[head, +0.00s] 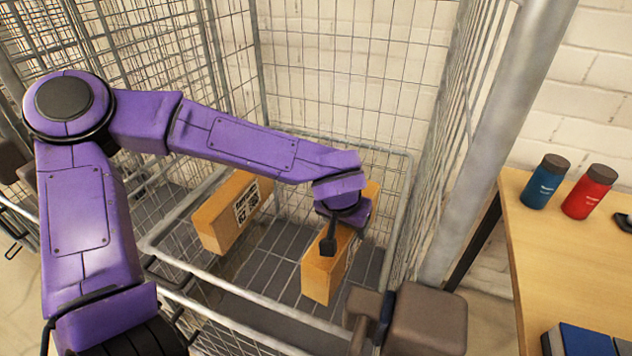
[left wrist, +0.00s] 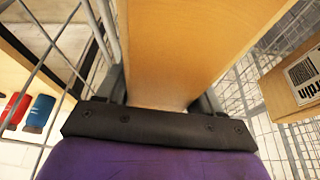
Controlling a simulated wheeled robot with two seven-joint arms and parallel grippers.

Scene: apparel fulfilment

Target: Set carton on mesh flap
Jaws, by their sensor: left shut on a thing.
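My left gripper (head: 328,240) is shut on an upright brown carton (head: 322,270) inside the wire mesh cage. The held carton (left wrist: 195,45) fills the middle of the left wrist view, between the two dark fingers (left wrist: 158,95). The mesh flap (head: 285,240) is a wire panel with a grey tube frame, low in the cage. The held carton is over its right part; I cannot tell if it touches the mesh. A second carton (head: 232,212) with a printed label is at the left on the flap, and it shows at the right of the left wrist view (left wrist: 292,85). My right gripper is not in view.
Mesh walls (head: 350,80) rise behind and at both sides, with a thick grey post (head: 495,140) at the right. A wooden table (head: 560,255) outside the cage holds a blue bottle (head: 545,182) and a red bottle (head: 589,192). Bare mesh lies between the two cartons.

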